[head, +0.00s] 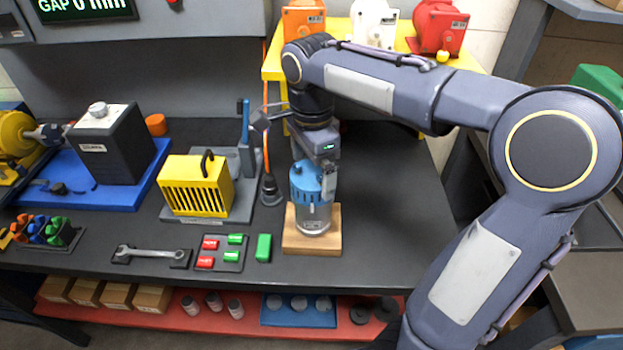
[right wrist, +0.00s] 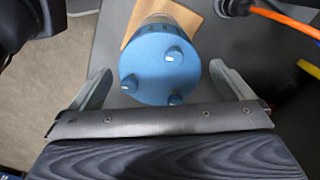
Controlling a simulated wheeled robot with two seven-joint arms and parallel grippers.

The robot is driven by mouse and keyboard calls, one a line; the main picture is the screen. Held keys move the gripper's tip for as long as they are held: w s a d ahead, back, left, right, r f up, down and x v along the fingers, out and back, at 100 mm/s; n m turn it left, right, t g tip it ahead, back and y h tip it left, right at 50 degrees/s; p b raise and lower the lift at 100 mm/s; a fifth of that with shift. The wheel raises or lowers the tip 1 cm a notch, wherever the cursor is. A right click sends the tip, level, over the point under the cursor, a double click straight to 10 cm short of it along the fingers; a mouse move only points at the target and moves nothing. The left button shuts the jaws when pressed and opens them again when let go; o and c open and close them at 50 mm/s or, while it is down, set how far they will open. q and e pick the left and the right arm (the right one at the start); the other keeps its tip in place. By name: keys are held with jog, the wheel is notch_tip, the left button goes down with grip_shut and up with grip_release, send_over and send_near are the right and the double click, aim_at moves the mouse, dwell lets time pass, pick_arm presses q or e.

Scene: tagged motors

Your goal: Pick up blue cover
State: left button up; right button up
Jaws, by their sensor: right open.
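The blue cover (head: 306,181) sits on top of a silver cylindrical motor body (head: 313,217), which stands upright on a wooden block (head: 326,239) on the dark bench. My right gripper (head: 318,165) is directly above the cover and points down at it. In the right wrist view the cover (right wrist: 160,70) shows as a round blue top with three small knobs. The open fingers of my right gripper (right wrist: 165,92) are on its left and right sides, with a gap visible on each side. My left gripper is not in view.
A yellow slotted cage (head: 198,187) stands left of the motor, with a cable plug (head: 270,190) between them. Red and green blocks lie on a small tray (head: 232,262), beside a wrench (head: 152,253). A yellow stand behind holds orange, white and red motors (head: 438,28). Bench right of the block is clear.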

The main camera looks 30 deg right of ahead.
notch_tip(320, 180, down, 2)
jog(key=shift+f, duration=0.2)
jog(key=c, duration=1.1)
jog(key=shift+r, duration=0.1)
